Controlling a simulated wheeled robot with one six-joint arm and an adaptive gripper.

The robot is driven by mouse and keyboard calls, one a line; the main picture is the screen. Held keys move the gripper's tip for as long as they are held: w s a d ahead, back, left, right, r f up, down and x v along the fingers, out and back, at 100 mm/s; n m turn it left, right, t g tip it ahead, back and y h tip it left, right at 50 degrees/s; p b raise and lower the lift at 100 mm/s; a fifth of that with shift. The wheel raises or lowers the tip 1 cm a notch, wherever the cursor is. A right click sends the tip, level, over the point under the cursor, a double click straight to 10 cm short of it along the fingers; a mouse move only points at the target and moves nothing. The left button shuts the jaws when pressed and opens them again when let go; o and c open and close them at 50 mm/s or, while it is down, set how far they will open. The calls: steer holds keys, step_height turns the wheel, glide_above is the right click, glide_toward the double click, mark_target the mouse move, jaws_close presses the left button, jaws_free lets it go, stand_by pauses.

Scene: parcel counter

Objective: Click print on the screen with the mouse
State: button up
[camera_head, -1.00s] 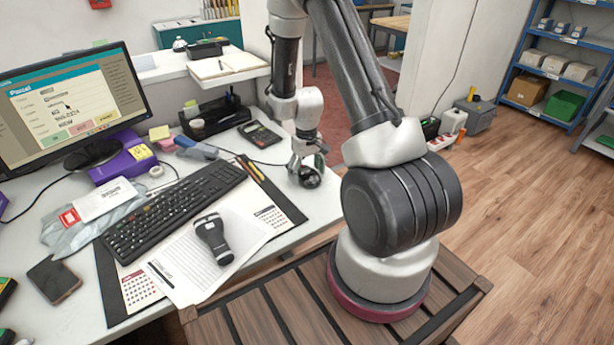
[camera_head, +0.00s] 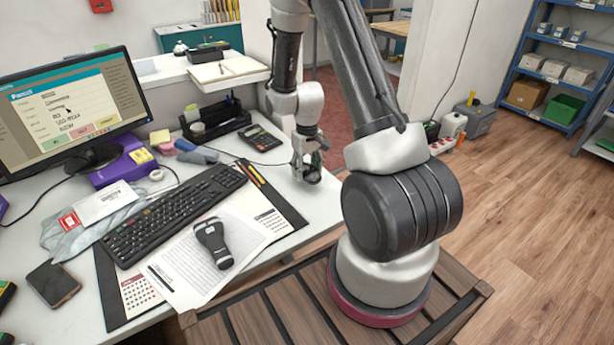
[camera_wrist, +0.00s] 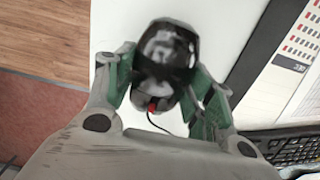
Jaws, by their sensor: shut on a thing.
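The monitor (camera_head: 128,105) stands at the left in the head view, showing a form window. A dark cursor (camera_head: 68,109) lies over the middle of the form. Green (camera_head: 57,143), pink (camera_head: 82,131) and yellow (camera_head: 106,121) buttons line its lower edge; their labels are too small to read. The black mouse (camera_wrist: 165,55) is on the white desk near its right edge. My gripper (camera_head: 309,170) is over the mouse, with its fingers (camera_wrist: 165,85) shut on both sides of it. A small red part and a cable show at the mouse's near end in the wrist view.
A desk mat (camera_head: 290,212) with the keyboard (camera_head: 170,213), papers and a black scanner (camera_head: 213,243) lies left of the mouse. A calculator (camera_head: 259,138) and black tray (camera_head: 214,122) are behind. The desk's right edge is close to the mouse.

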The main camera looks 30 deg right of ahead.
mark_target(321, 184)
step_height(321, 184, up, 6)
steer(key=shift+f, duration=4.25)
steer(key=shift+f, duration=0.1)
steer(key=shift+s+d, duration=1.55)
steer(key=shift+d, duration=0.3)
steer(key=o, duration=1.1)
steer(key=shift+o, duration=0.2)
